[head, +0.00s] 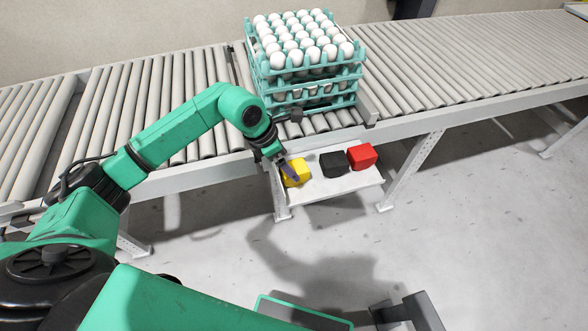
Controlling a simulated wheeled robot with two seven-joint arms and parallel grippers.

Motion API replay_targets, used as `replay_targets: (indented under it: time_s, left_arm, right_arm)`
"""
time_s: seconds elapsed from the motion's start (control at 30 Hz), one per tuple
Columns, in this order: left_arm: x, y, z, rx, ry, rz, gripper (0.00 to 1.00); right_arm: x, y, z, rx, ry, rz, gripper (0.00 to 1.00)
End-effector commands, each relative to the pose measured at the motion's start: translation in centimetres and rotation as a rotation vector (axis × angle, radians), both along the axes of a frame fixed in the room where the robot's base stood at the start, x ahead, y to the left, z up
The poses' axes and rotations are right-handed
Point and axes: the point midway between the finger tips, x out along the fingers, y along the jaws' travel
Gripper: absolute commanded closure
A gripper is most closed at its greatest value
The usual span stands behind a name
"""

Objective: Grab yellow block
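The yellow block (299,174) sits at the left end of a small white shelf (335,189) on the front of the conveyor. My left gripper (288,171) reaches down over it from the upper left, with its fingers at the block's left and top side. The gripper covers part of the block. Whether the fingers touch it, or are open or shut, I cannot tell at this size. I do not see my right gripper in this view.
A black block (334,164) and a red block (362,156) sit to the right on the shelf. Stacked teal trays of white eggs (306,84) stand on the roller conveyor (440,60) behind. A support leg (412,168) stands right of the shelf.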

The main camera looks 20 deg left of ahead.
Motion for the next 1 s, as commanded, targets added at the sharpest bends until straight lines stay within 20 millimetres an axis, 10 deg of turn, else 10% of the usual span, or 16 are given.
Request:
replay_targets:
  time_s: [0.47,0.73,1.0]
  left_arm:
    - [1.2,-1.8,-4.2,-0.001,0.0,0.0,0.0]
    - [1.2,-1.8,-4.1,-0.002,0.0,0.0,1.0]
    - [1.3,-1.8,-3.9,-0.003,-0.002,0.0,1.0]
  right_arm:
    - [0.0,0.4,1.4,0.006,0.0,0.001,0.5]
    - [0.0,0.4,1.4,0.006,0.001,0.001,0.5]
    - [0.0,0.4,1.4,0.005,0.001,0.0,0.5]
